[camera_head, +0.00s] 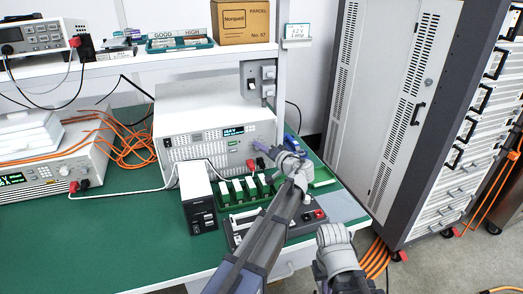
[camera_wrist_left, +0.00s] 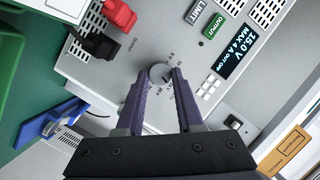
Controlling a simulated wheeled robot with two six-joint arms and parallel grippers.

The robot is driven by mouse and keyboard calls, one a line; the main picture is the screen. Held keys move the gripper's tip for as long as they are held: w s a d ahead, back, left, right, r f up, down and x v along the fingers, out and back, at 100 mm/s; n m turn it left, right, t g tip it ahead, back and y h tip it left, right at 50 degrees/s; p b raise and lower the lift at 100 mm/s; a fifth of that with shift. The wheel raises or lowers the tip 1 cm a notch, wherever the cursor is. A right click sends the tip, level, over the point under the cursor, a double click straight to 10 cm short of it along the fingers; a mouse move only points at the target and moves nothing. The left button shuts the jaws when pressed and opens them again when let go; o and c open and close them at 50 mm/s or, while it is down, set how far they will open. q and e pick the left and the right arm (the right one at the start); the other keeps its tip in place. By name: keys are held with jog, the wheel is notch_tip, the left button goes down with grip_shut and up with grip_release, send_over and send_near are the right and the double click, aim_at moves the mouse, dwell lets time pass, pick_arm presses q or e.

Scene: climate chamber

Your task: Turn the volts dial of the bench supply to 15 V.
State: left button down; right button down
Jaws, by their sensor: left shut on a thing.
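The bench supply (camera_head: 200,105) is a light grey box at the back of the green bench. Its small display (camera_head: 233,131) is lit; in the left wrist view the display (camera_wrist_left: 237,53) reads 15.0 V, MAX 4 A, OUT OFF. The volts dial (camera_wrist_left: 159,72) is a small round grey knob with printed marks around it. My left gripper (camera_wrist_left: 160,80) is shut on the dial, one purple finger on each side. In the head view my left gripper (camera_head: 257,147) reaches the right part of the supply's front.
Red and black plugs (camera_wrist_left: 108,30) sit in the supply's front near the fingers. A tall grey cabinet (camera_head: 385,90) stands at right. The bench's front left is clear.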

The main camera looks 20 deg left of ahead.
pick_arm(q)
jog(key=shift+f, duration=0.1)
dwell(0.4)
jog(key=c, duration=0.5)
grip_release()
jog(key=shift+c, duration=0.2)
jog(key=p+v, duration=0.1)
jog(key=v, duration=0.6)
jog(key=shift+s+d, duration=0.3)
